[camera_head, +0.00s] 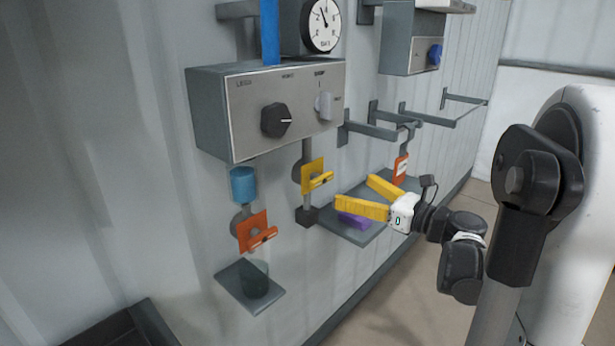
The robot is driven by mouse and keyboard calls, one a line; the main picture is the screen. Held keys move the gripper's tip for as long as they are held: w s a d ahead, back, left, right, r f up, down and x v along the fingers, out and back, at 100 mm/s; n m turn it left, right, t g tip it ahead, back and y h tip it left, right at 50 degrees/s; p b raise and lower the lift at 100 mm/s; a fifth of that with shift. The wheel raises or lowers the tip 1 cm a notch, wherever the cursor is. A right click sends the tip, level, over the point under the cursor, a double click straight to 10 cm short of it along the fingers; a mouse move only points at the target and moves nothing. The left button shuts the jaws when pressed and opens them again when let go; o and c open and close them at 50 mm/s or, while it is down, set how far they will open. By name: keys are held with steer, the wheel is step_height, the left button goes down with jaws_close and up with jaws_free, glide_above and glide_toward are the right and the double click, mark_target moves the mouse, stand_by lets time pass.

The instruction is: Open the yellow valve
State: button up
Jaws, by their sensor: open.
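The yellow valve (315,177) is a yellow plate with a small handle on a grey vertical pipe, below the control box on the wall. The pipe ends in a dark block under it. My gripper (352,194) has two long yellow fingers spread apart, pointing left toward the wall. It is to the right of the yellow valve and slightly lower in the picture. The fingers appear empty and apart from the valve. A purple block (354,220) shows below the lower finger.
An orange valve (256,232) hangs lower left, above a small shelf (235,284) with a dark transparent cup. The grey control box (285,105) with knobs juts out above. A grey shelf (370,236) lies under my gripper. An orange tagged item (400,170) hangs behind it.

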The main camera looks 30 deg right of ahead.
mark_target(324, 178)
steer(key=b+x, duration=0.2)
steer(key=x, duration=0.8)
steer(key=shift+a, duration=0.15)
steer(key=c, duration=1.2)
